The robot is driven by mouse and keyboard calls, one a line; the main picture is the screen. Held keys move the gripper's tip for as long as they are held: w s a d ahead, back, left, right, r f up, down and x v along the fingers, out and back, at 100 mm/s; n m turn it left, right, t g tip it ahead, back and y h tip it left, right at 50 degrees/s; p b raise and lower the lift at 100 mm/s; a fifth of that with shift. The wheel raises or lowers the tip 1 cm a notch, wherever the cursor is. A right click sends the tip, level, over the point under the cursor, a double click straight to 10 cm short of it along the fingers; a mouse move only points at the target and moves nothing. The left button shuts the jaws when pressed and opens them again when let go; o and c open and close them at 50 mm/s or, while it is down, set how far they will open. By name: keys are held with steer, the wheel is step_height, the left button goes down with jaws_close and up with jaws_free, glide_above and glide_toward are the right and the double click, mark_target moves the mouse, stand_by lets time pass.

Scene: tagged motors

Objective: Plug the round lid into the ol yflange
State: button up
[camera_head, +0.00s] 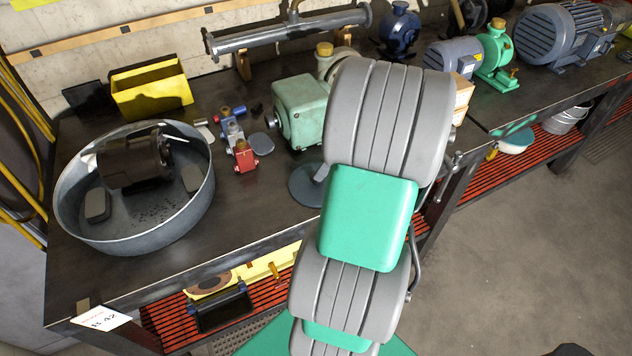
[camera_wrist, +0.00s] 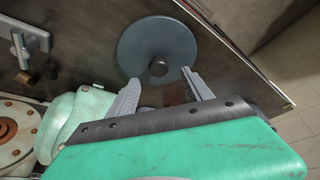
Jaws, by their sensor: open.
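The round lid, a flat blue-grey disc with a small dark knob at its middle, lies on the dark workbench. It shows in the wrist view (camera_wrist: 150,38) and, partly covered by my arm, in the head view (camera_head: 303,188). My gripper (camera_wrist: 161,88) is open and empty, its two grey fingers pointing at the lid near its knob. Contact cannot be told. A round cream flange (camera_wrist: 8,132) with brown, stained bolted parts is cut off at the wrist view's left edge, beside a pale green housing. Whether this is the oily flange is unclear.
A pale green motor (camera_head: 299,108) stands behind the lid. Small red and blue valve parts (camera_head: 240,150) lie to its left. A round metal tub (camera_head: 140,238) holding a dark motor is further left. The workbench (camera_head: 235,215) is bare between tub and lid.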

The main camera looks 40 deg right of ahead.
steer(key=p+x, duration=0.2)
steer(key=x, duration=0.3)
steer(key=shift+w+f, duration=0.1)
steer(key=shift+d, duration=0.1)
jaws_close()
stand_by(0.6)
